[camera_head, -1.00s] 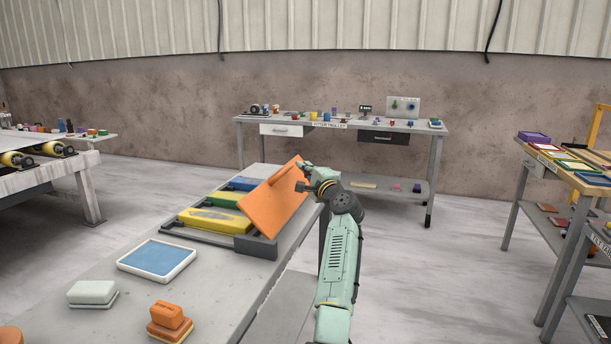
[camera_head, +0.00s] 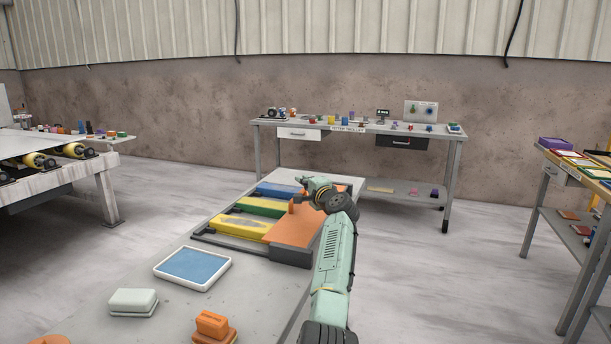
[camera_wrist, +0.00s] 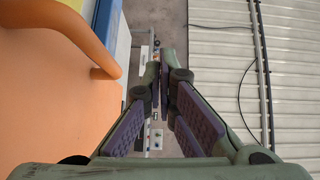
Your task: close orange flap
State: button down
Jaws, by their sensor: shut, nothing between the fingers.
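The orange flap (camera_head: 296,229) lies flat, or nearly so, on the right end of the row of flaps on the stone slab (camera_head: 225,268). Its raised orange handle stands near its far part, partly hidden by my gripper. My gripper (camera_head: 303,191) is at the flap's far end, above or beside the handle. In the wrist view the flap (camera_wrist: 50,115) and its curved handle fill the left side. The gripper fingers (camera_wrist: 165,92) are shut and empty to the right of the flap. Whether they touch it cannot be seen.
Yellow (camera_head: 240,225), green (camera_head: 261,207) and blue (camera_head: 279,190) flaps lie left of the orange one. A blue-topped white tray (camera_head: 192,266), a pale block (camera_head: 133,301) and an orange block (camera_head: 213,325) sit nearer on the slab. A loaded workbench (camera_head: 355,128) stands behind.

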jog(key=shift+w+a+f+n+g+h+p, duration=0.2)
jog(key=shift+a+f+n+g+h+p, duration=0.1)
jog(key=shift+a+f+n+g+p, duration=0.35)
jog(key=shift+f, duration=0.15)
jog(key=shift+d, duration=0.1)
